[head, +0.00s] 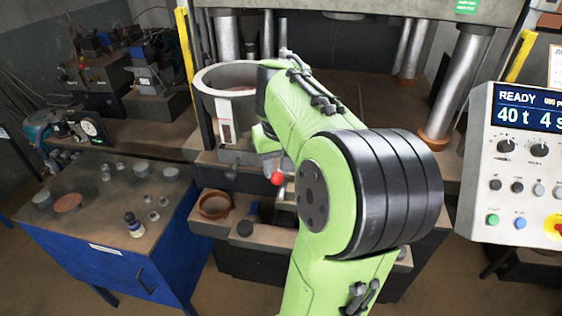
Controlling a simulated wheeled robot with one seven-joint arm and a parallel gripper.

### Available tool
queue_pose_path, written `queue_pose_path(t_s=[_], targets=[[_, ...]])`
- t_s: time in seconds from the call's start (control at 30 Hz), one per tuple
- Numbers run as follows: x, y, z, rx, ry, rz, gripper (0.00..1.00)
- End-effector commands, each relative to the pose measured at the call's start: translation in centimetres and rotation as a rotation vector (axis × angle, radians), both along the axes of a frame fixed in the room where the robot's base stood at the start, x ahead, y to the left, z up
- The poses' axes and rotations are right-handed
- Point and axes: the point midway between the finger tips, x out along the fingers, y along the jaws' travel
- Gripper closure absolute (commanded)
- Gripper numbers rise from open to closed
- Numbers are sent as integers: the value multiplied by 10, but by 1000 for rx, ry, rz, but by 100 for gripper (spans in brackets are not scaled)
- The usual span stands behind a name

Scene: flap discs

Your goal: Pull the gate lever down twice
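A red ball knob (277,179), which looks like the end of the gate lever, shows just left of my green arm at the front of the press. A short grey rod runs up from it towards a green part of my arm. The lever's pivot is hidden or too small to make out. A pale round hopper or drum (222,92) with a light front chute stands above and to the left of the knob. My arm covers the area right of the knob. My gripper is hidden behind the arm, so its fingers and any contact with the lever cannot be seen.
A blue bench (120,262) at the left carries discs and a small bottle (133,224). A brown ring (214,204) lies on the press's lower ledge. Press columns (462,80) and a control panel (520,165) reading READY stand right.

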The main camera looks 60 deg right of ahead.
Motion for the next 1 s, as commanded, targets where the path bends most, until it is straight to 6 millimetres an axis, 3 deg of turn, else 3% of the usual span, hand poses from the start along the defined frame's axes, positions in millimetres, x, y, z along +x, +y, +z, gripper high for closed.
queue_pose_path(t_s=[1.0], targets=[[-1, -1, -63, 0, 1, -3, 74]])
